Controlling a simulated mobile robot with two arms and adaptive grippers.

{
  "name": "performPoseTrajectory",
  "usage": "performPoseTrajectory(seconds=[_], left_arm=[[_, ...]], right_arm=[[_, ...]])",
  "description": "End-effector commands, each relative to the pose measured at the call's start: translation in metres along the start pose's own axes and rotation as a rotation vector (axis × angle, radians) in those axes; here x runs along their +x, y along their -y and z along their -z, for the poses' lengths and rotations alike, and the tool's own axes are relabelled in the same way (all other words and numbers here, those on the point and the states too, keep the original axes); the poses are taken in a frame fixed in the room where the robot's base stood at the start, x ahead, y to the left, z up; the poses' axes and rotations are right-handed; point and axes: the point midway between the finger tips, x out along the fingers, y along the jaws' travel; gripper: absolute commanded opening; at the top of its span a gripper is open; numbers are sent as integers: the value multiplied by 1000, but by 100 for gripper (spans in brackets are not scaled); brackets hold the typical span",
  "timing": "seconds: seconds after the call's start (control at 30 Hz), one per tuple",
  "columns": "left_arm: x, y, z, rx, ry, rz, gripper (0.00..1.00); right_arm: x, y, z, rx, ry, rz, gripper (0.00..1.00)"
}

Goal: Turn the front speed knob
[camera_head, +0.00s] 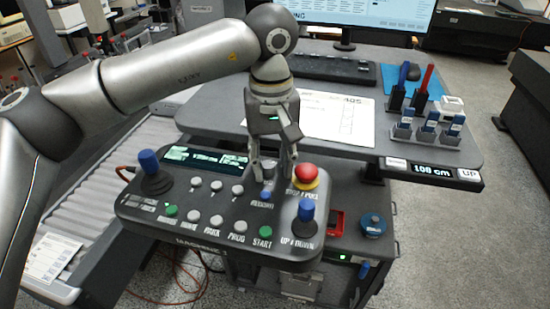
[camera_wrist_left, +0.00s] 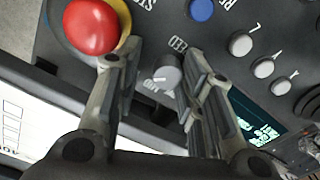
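The grey speed knob (camera_wrist_left: 167,74) stands on the dark control panel (camera_head: 140,208), with a partly hidden label beside it. In the head view the knob (camera_head: 268,170) shows between the fingers. My left gripper (camera_head: 274,178) points down over the panel from above. In the wrist view the left gripper (camera_wrist_left: 152,60) is open, with a finger on each side of the knob. The knob lies nearer the right-hand finger there; I cannot tell whether they touch. The far finger in the head view is close to the red emergency button. My right gripper is not in view.
The red button (camera_head: 306,175) on its yellow base is beside the gripper. Joysticks with blue tops (camera_head: 148,160) (camera_head: 306,210) rise at the panel's ends. Several small grey, green and blue buttons sit between them. A desk (camera_head: 215,110) with paper and keyboard is behind.

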Motion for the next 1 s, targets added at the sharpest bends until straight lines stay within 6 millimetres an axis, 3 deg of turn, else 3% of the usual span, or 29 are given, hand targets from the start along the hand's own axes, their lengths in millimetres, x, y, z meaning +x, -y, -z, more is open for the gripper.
performPoseTrajectory(seconds=[0.17, 0.5, 0.7, 1.0], left_arm=[[-11, 3, 4, -9, -8, 6, 46], [-79, -2, 3, -7, -7, 2, 46], [-109, -5, 2, -3, -2, 2, 46], [-120, -6, 1, 0, 0, 4, 46]], right_arm=[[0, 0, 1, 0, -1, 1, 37], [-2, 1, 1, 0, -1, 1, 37], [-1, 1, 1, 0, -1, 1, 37], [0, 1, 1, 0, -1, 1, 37]])
